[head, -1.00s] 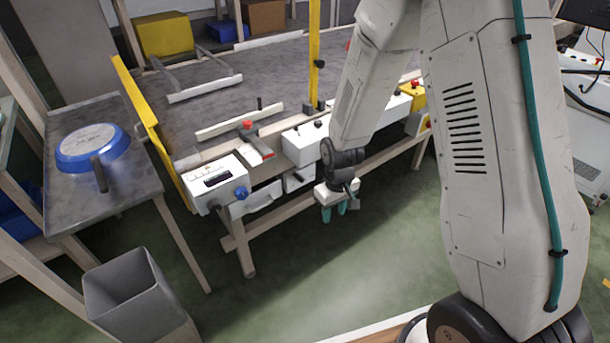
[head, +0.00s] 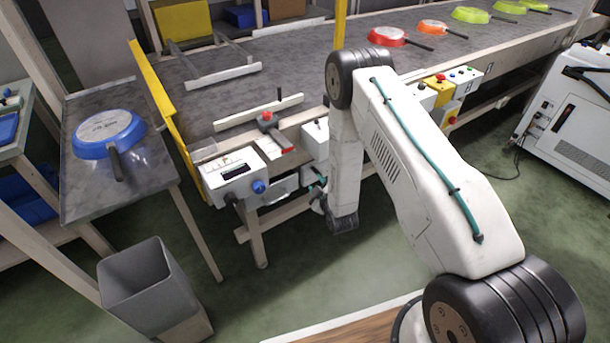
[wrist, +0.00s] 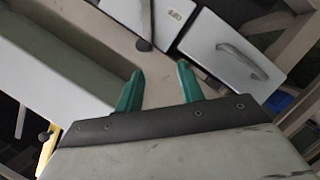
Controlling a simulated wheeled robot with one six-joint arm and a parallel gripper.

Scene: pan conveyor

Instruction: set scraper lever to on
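My gripper (wrist: 160,82) is open, its two teal fingers apart with nothing between them in the wrist view. In the head view my arm mostly hides it, low in front of the conveyor's near side. I cannot tell for certain which control is the scraper lever. A dark round knob (wrist: 143,46) lies just beyond the fingertips in the wrist view, apart from them, beside a small labelled white box (wrist: 165,16). A white panel with a grey handle (wrist: 238,52) is right of it. A red-knobbed part (head: 267,117) sits on the conveyor's near edge.
A white control box (head: 230,175) with a blue knob (head: 259,187) stands at the conveyor's (head: 335,58) near left corner. A blue pan (head: 108,133) lies on the left side table. Several coloured pans are on the belt. A grey bin (head: 148,285) stands on the floor.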

